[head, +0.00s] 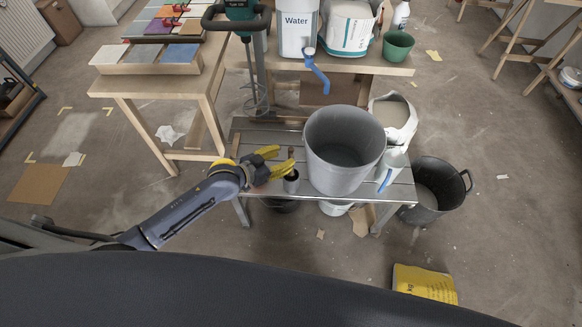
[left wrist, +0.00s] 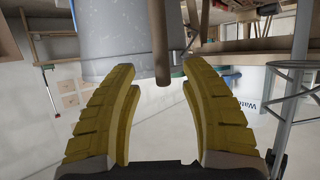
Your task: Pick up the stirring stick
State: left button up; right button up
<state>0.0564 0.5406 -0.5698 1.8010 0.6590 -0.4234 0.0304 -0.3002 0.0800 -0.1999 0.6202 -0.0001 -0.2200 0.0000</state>
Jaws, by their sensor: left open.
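The stirring stick (head: 291,153) is a short brown rod standing up out of a small dark grey cup (head: 291,183) on the low metal bench. My left gripper (head: 285,160), with yellow fingers, is open just left of the stick at the height of its upper part. In the left wrist view the stick (left wrist: 161,45) comes down from the top edge between the fingertips of my left gripper (left wrist: 159,68). It shows a gap to each finger. The stick's lower part is hidden in the cup. My right gripper is not in view.
A large grey bucket (head: 345,180) stands close right of the cup. A mixer whisk (head: 255,98) hangs behind. A tile table (head: 150,85) stands to the left.

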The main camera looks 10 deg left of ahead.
aim_at(289, 155)
pick_arm(q)
jog(key=shift+x, duration=2.35)
grip_shut()
